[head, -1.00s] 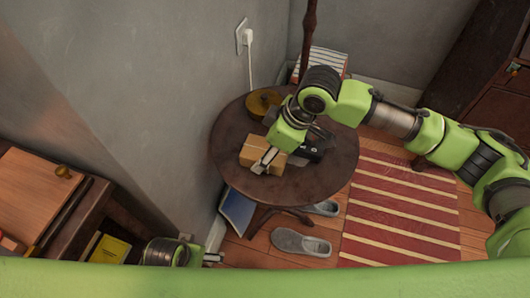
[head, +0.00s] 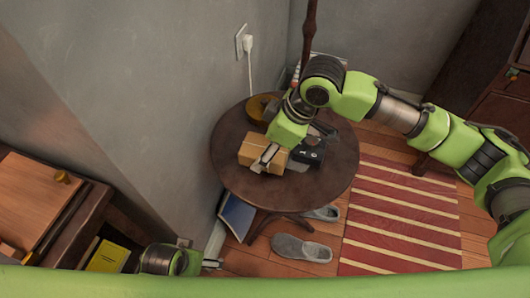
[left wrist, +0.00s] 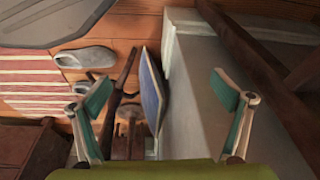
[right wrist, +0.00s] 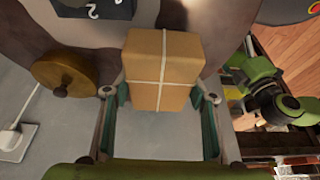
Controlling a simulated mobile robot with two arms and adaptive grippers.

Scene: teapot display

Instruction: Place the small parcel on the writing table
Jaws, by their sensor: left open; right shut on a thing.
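The small parcel (head: 252,147) is a brown box with pale string, over the round dark table at the centre of the head view. My right gripper (head: 267,158) is shut on it; in the right wrist view the parcel (right wrist: 163,62) sits between the two fingers. Whether it touches the tabletop I cannot tell. A wooden desk (head: 35,195) with a knobbed brown panel stands at the left; I cannot tell if it is the writing table. My left gripper (head: 212,263) is open and empty, low beside the desk; its spread fingers show in the left wrist view (left wrist: 165,100).
The round table (head: 325,180) also bears a black object (head: 308,155) and a brass round item (head: 262,106). A blue panel (head: 237,215) leans below. Grey slippers (head: 300,248) and a striped rug (head: 400,215) lie on the floor. The wall is close behind the table.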

